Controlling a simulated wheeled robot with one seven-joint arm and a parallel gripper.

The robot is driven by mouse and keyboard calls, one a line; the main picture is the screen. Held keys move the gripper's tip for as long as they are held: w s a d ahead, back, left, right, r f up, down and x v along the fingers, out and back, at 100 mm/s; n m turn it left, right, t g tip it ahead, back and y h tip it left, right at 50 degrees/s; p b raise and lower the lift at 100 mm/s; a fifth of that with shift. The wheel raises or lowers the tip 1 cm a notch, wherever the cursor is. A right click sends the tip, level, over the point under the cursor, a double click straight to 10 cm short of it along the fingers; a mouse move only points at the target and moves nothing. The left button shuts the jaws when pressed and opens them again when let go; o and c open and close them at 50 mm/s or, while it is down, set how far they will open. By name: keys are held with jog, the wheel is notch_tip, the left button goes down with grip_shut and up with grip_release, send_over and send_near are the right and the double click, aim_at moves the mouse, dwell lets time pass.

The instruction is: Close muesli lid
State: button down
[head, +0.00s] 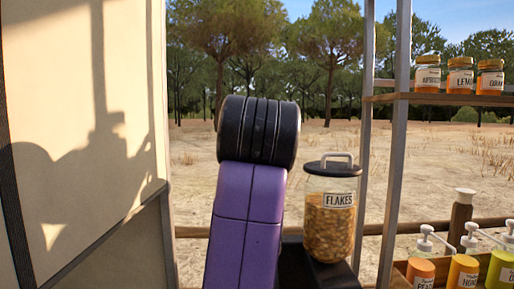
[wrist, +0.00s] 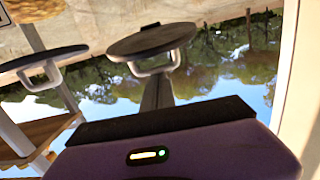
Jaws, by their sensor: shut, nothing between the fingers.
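In the wrist view, which is upside down, a round dark lid (wrist: 150,38) with a pale loop handle (wrist: 157,66) is near the middle. It has a small dark block on its far rim, and no label shows. I take it for the muesli lid, but cannot tell how far it is raised. My gripper (wrist: 157,84) is shut and empty, its grey fingers pointing at the handle; contact is unclear. In the head view, my purple arm hides the area left of the flakes jar (head: 330,220), and no muesli label shows.
The flakes jar has its dark lid on; a second lid (wrist: 45,58) shows at the wrist view's left. At the head view's right, a rack (head: 440,98) holds small jars above and pump bottles (head: 463,268) below. A pale panel (head: 85,110) stands at left.

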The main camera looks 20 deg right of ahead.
jog(key=shift+s+a+f+t+b, duration=0.1)
jog(key=shift+s+f+t+b, duration=0.2)
jog(key=shift+f+b, duration=0.2)
jog(key=shift+s+a+f+t+b, duration=0.1)
jog(key=shift+s+f+t+b, duration=0.25)
jog(key=shift+f, duration=0.2)
jog(key=shift+s+f+h+b, duration=0.2)
jog(key=shift+f+h+b, duration=0.15)
jog(key=shift+f+h, duration=0.05)
jog(key=shift+f, duration=0.2)
jog(key=shift+r, duration=0.1)
jog(key=r+p, duration=0.5)
jog(key=shift+w+d+r, duration=0.1)
jog(key=shift+w+d, duration=0.1)
jog(key=shift+w, duration=0.15)
jog(key=f+b+v, duration=0.1)
jog(key=b+v, duration=0.1)
jog(key=v, duration=0.8)
jog(key=shift+f, duration=0.4)
